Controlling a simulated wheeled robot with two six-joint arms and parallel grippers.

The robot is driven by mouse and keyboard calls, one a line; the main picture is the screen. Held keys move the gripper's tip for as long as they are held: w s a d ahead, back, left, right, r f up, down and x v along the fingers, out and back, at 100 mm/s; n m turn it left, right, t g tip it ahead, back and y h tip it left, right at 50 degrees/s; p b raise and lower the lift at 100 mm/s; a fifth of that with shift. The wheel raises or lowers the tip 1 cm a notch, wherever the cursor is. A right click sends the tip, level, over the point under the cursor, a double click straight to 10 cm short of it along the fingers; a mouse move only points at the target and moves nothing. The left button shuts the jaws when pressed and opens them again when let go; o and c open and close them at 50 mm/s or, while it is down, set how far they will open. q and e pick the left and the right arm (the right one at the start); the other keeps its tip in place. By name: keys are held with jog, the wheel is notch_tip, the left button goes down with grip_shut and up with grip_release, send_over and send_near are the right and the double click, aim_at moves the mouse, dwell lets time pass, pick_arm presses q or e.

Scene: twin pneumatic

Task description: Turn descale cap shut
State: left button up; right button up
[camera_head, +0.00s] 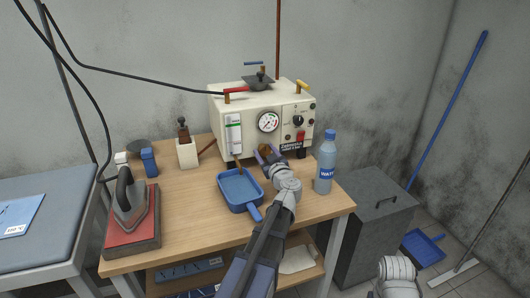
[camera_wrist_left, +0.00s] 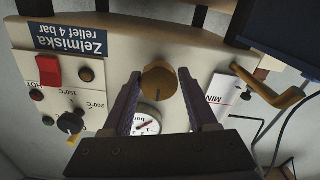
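The descale cap, a round brass-brown knob (camera_wrist_left: 159,82), sits on the lower front of the cream steam station (camera_head: 264,108). In the head view the cap (camera_head: 265,149) shows only as a small brown patch by my left gripper (camera_head: 266,153). In the left wrist view, turned upside down, the two dark fingers of my left gripper (camera_wrist_left: 159,78) stand apart, one on each side of the cap. Slim gaps show between fingers and cap, so the gripper looks open around it. My right gripper is out of view; only a pale link of my arm shows at bottom right.
A blue water bottle (camera_head: 326,162) stands close right of my left wrist. A blue dustpan-like tray (camera_head: 240,189) lies to its left. An iron (camera_head: 130,196) rests on a red pad at the table's left. A pressure gauge (camera_wrist_left: 146,121) is beside the cap.

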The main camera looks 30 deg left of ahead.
pick_arm(q)
jog(key=o, duration=0.3)
jog(key=v, duration=0.7)
jog(key=shift+s+d, duration=0.25)
dwell(0.5)
